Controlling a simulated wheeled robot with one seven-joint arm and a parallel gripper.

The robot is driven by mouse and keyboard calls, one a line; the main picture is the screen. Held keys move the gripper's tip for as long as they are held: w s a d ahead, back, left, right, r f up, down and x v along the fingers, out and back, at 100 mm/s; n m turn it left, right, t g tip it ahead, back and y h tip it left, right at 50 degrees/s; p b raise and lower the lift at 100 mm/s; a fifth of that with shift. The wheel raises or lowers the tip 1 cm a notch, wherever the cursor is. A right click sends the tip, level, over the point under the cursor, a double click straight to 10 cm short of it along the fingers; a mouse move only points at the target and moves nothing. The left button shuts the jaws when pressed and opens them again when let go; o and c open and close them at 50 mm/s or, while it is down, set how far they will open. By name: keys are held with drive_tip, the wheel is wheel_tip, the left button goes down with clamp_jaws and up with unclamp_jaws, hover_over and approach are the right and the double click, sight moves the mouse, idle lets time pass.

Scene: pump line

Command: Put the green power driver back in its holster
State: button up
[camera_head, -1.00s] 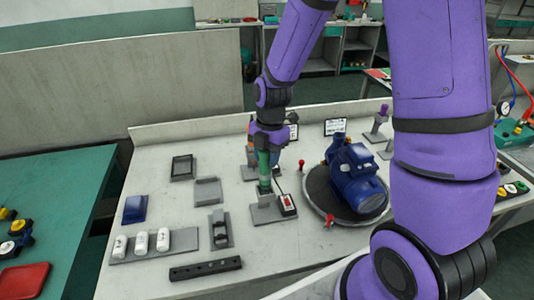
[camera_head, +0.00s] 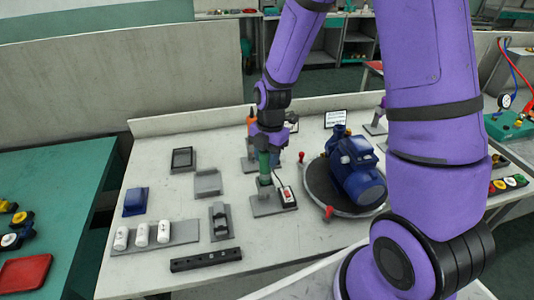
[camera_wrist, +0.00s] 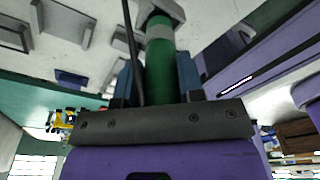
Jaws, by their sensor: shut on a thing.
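My gripper (camera_head: 267,142) is shut on the green power driver (camera_head: 264,161), which hangs upright below it. The driver also shows in the wrist view (camera_wrist: 160,72) between the jaws, with a grey band and a grey part at its far end (camera_wrist: 158,12). Below it on the bench is a grey stand with a flat base (camera_head: 268,208), which looks like the holster. The driver's lower end is at or just above this stand's upright part; I cannot tell how far it is inside. A dark cable runs beside the driver in the wrist view.
A blue pump (camera_head: 356,172) sits on a round dark turntable with red knobs, close to the right. A small box with a red switch (camera_head: 287,196) stands beside the stand. Grey trays, white bottles (camera_head: 142,235) and a black bar (camera_head: 206,260) lie to the left.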

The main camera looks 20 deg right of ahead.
drive_tip(key=shift+f, duration=0.9)
drive_tip(key=o, duration=1.1)
drive_tip(key=shift+c, duration=0.2)
drive_tip(key=shift+r, duration=0.1)
drive_tip(key=shift+w+d+r, duration=0.1)
drive_tip(key=shift+d+r, duration=0.1)
drive_tip(key=shift+r, duration=1.25)
drive_tip(key=shift+w+d+r, duration=0.1)
drive_tip(key=shift+d+r, duration=0.05)
drive_tip(key=shift+r, duration=1.25)
wheel_tip(320, 180, up, 11)
drive_tip(key=d, duration=0.1)
drive_tip(key=shift+w+d+f, duration=0.15)
drive_tip(key=shift+w, duration=0.3)
